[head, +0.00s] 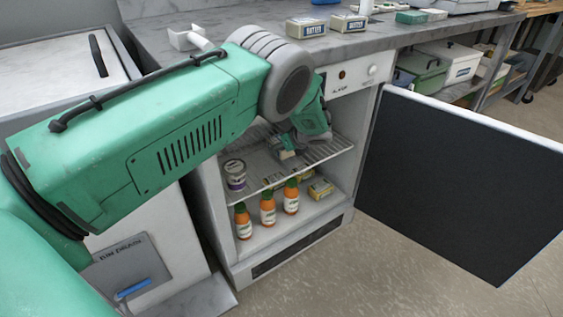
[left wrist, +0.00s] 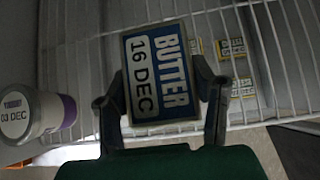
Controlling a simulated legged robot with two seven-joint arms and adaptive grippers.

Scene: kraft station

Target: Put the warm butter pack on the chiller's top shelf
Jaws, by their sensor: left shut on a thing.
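A butter pack (left wrist: 158,72) with a blue and white label reading 16 DEC is between the two fingers of my left gripper (head: 288,146), which is shut on it. The open chiller (head: 338,205) has a wire top shelf (head: 325,152). My left arm reaches into the chiller, and the gripper and pack are over this shelf, which also shows in the left wrist view (left wrist: 275,60). I cannot tell whether the pack touches the wires. My arm partly hides the shelf's back. My right gripper is not in view.
A tub (head: 235,176) dated 03 DEC stands left of the pack on the wire shelf. Orange bottles (head: 267,208) and yellow packs (head: 320,188) are below. The chiller door (head: 455,180) stands open at right. Two butter packs (head: 306,28) (head: 347,22) lie on the counter.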

